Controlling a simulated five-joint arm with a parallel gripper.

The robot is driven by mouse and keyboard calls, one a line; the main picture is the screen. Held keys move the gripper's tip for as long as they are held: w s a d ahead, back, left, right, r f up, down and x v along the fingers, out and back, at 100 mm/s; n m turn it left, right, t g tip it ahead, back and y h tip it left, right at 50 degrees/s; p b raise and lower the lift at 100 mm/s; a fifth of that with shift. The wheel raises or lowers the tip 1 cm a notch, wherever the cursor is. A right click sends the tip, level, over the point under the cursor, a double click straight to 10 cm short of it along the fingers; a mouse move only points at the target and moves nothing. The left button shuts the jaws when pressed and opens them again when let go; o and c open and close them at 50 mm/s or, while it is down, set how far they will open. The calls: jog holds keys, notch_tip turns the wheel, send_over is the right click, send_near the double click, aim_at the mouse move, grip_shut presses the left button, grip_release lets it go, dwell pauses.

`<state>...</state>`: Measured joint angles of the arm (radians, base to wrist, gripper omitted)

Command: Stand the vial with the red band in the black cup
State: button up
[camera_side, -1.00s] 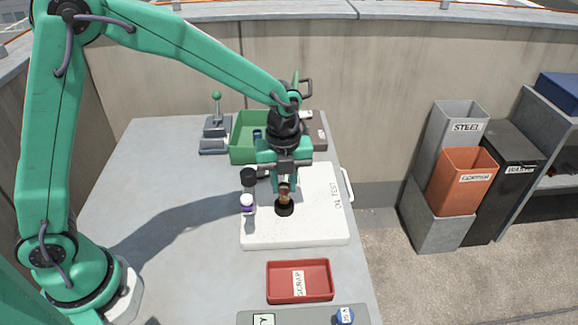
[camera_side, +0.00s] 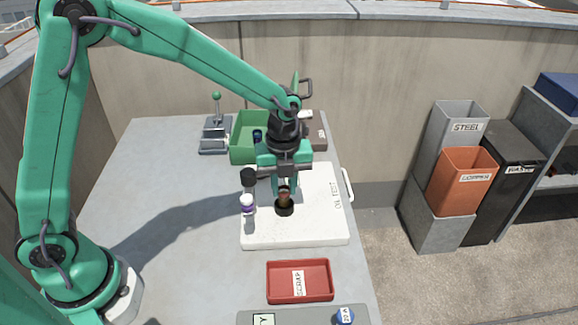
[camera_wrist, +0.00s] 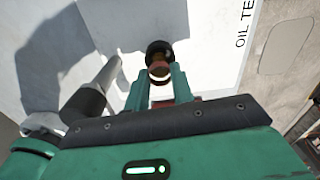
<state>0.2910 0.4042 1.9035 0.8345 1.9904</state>
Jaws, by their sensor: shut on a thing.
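The amber vial with a reddish band (camera_side: 284,196) is between the fingers of my gripper (camera_side: 287,187). Its lower end is at the mouth of the black cup (camera_side: 284,210) in the side view, and the cup's wall hides any part inside. The cup stands on the white board. In the wrist view the vial (camera_wrist: 160,72) lies between the two green fingers of my gripper (camera_wrist: 160,85), in line with the black cup (camera_wrist: 158,48). My gripper is shut on the vial. How deep the vial sits is hard to tell.
A vial with a purple band (camera_side: 247,205) stands left of the cup, near a black-topped item (camera_side: 249,177). The white board (camera_side: 300,238) is clear in front. A green bin (camera_side: 240,152) is behind, and a red scrap tray (camera_side: 300,282) is in front.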

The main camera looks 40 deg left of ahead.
jog(key=shift+f, duration=1)
dwell(0.8)
jog(key=o, duration=1)
jog(key=shift+o, duration=0.2)
jog(key=shift+r, duration=0.1)
jog(key=shift+r, duration=3.85)
